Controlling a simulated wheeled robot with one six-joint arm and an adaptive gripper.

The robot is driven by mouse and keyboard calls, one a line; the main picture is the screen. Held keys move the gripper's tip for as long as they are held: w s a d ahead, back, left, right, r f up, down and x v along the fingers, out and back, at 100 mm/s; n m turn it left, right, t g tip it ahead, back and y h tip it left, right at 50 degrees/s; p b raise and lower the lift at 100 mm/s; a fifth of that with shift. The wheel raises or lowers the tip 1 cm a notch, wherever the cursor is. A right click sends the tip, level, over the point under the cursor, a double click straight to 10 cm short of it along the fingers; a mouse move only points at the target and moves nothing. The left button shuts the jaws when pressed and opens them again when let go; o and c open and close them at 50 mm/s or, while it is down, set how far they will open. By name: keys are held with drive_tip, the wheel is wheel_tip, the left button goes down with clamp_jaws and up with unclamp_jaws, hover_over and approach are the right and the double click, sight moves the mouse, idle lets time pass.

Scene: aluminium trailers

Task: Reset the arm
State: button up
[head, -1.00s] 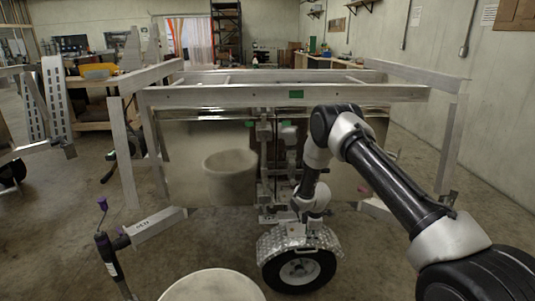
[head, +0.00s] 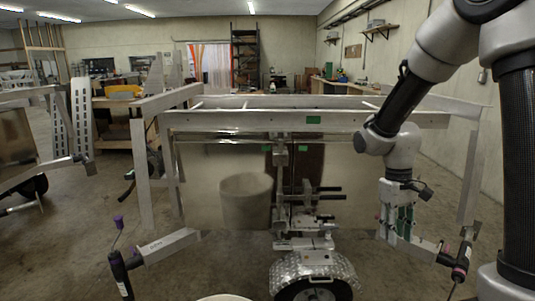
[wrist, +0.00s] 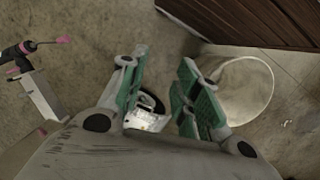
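My arm is bent upward at the right of the head view, and my gripper (head: 397,232) hangs down in front of the aluminium trailer's right part. In the wrist view my gripper (wrist: 162,72) shows two fingers with green pads, spread apart. Nothing is held between them. Through the gap I see floor and part of a wheel with a pale metal fender (wrist: 148,122). The trailer (head: 245,121) stands upright ahead of me, with its wheel and tread-plate fender (head: 315,266) at the bottom.
A round pale bucket (head: 246,202) appears at the trailer's panel; a similar round shape (wrist: 235,90) shows in the wrist view. Another trailer (head: 82,115) is at the left. Bare floor (head: 215,265) lies between.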

drive_tip(key=s+d+r+m+t, duration=0.2)
drive_tip(key=s+r+t, duration=0.4)
drive_tip(key=s+r, duration=0.9)
drive_tip(key=shift+d+r+m+t+y, duration=0.35)
drive_tip(key=shift+d+r, duration=0.2)
drive_tip(key=shift+r, duration=0.45)
